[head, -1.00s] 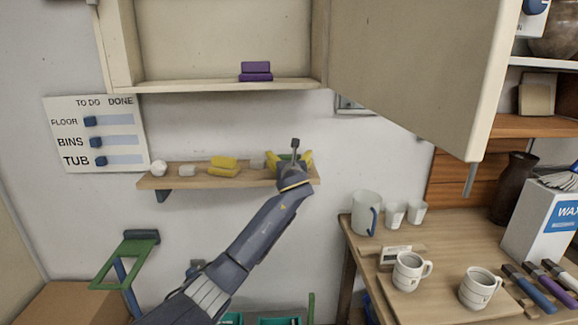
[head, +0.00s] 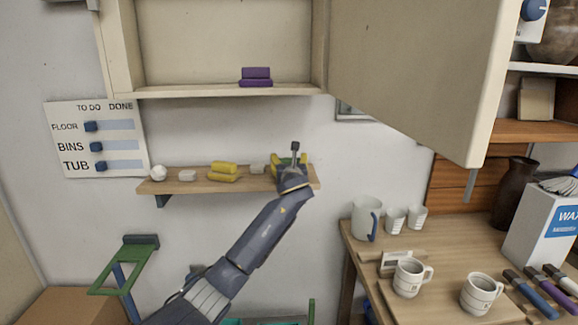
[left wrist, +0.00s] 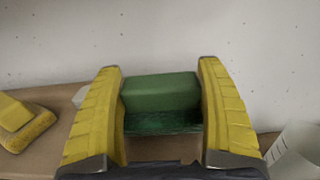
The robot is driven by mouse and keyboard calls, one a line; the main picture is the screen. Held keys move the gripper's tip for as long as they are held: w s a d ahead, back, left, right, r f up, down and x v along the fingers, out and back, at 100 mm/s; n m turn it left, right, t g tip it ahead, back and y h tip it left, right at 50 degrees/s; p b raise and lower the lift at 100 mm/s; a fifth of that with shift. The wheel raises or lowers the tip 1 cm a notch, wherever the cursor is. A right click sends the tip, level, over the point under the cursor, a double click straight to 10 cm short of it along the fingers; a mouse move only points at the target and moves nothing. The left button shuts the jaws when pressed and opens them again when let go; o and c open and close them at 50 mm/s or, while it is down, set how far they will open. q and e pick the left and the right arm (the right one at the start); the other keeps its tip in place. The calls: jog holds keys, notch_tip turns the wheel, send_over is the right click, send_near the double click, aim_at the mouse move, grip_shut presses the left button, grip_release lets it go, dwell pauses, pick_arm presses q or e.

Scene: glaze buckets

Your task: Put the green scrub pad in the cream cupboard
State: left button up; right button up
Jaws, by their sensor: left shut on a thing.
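The green scrub pad (left wrist: 160,92) lies between the yellow fingers of my left gripper (head: 290,162), with its darker green scouring side underneath. The left gripper is shut on it at the right end of the wooden wall shelf (head: 205,186). In the head view the pad is mostly hidden behind the gripper and wrist. The cream cupboard (head: 220,91) hangs above the shelf. Its door (head: 420,70) stands open to the right. A purple scrub pad (head: 256,76) rests on the cupboard floor. My right gripper is not in view.
A yellow scrub pad (head: 222,171) and small white items, one a round ball (head: 158,173), stand left along the shelf. A jug (head: 366,218), cups and mugs stand on the table at the right. The cupboard floor left of the purple pad is clear.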

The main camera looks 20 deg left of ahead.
aim_at(291, 159)
pick_arm(q)
jog(key=r, duration=1)
jog(key=shift+s+d+r, duration=0.2)
jog(key=shift+d+r, duration=0.1)
jog(key=shift+d, duration=0.05)
jog(key=s+d+r+m+h, duration=0.1)
jog(key=s+d+r+h, duration=0.1)
jog(key=s+d+r, duration=0.3)
jog(key=s+f+m+t+h, duration=0.1)
jog(key=s+f+m+h, duration=0.2)
jog(key=s+f, duration=3.4)
jog(key=shift+s+f+h, duration=0.25)
jog(key=shift+s+h, duration=0.35)
jog(key=shift+s, duration=0.7)
